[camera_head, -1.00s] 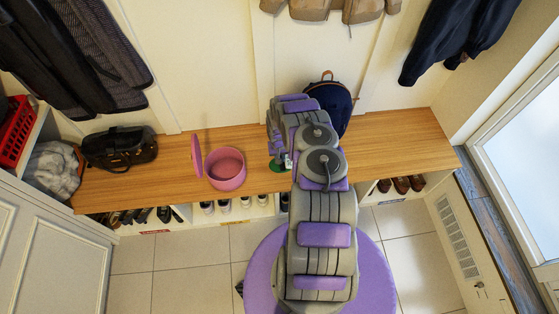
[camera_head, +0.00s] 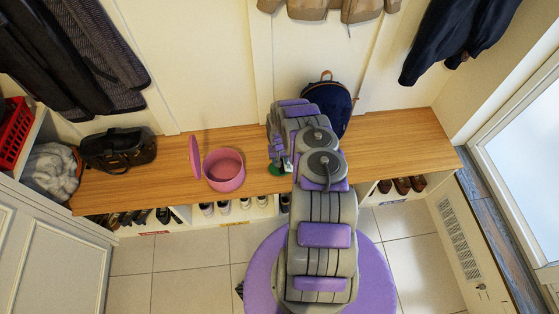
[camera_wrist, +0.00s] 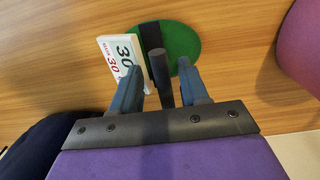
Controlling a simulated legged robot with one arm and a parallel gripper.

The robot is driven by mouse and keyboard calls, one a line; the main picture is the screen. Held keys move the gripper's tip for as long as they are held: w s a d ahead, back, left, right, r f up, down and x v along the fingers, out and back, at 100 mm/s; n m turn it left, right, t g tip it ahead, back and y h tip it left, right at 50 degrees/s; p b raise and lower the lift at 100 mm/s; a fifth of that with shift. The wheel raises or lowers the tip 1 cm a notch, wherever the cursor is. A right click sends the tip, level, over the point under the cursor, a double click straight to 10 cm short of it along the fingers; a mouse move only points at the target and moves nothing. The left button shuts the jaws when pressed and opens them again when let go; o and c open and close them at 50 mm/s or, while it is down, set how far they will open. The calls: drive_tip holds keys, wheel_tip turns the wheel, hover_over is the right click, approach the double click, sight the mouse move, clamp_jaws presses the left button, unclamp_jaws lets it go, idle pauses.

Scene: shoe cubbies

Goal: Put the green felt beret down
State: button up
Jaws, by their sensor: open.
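The green felt beret (camera_wrist: 182,45) lies flat on the wooden bench top (camera_wrist: 50,60) in the wrist view. In the head view only an edge of the beret (camera_head: 277,171) shows beside my arm. My gripper (camera_wrist: 158,68) is open, its two fingers apart just above the beret's near side. A dark strip and a grey post between the fingers hide part of the beret. A white card marked 30 (camera_wrist: 118,58) is at the beret's left edge.
A pink round box (camera_head: 224,184) with a pink lid (camera_head: 195,157) standing beside it is left of my gripper. A navy backpack (camera_head: 330,98) stands behind my arm and a black bag (camera_head: 118,149) lies far left. The bench's right end is clear.

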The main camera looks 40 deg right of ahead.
drive_tip(key=shift+a, duration=0.15)
drive_tip(key=shift+r, duration=0.2)
drive_tip(key=a+r+n+p, duration=0.1)
drive_tip(key=a+r, duration=0.2)
drive_tip(key=r, duration=1.3)
drive_tip(key=a+r+p, duration=0.2)
drive_tip(key=r, duration=1.4)
drive_tip(key=s+a+r+n+g, duration=0.1)
drive_tip(key=s+a+r, duration=0.25)
drive_tip(key=r, duration=0.35)
drive_tip(key=s+a+r, duration=0.2)
drive_tip(key=a+r, duration=0.3)
drive_tip(key=r, duration=0.3)
drive_tip(key=s+a+r+n, duration=0.2)
drive_tip(key=s+a+r, duration=0.85)
drive_tip(key=s, duration=0.25)
drive_tip(key=s+a+r+n, duration=0.1)
drive_tip(key=s+a, duration=0.2)
drive_tip(key=s, duration=0.4)
drive_tip(key=s+a+r+n, duration=0.1)
drive_tip(key=s+a+r, duration=0.1)
drive_tip(key=s, duration=0.6)
drive_tip(key=shift+s+a+r+g, duration=0.25)
drive_tip(key=shift+a+r+g, duration=0.05)
drive_tip(key=shift+a, duration=0.25)
drive_tip(key=shift+w+d, duration=0.1)
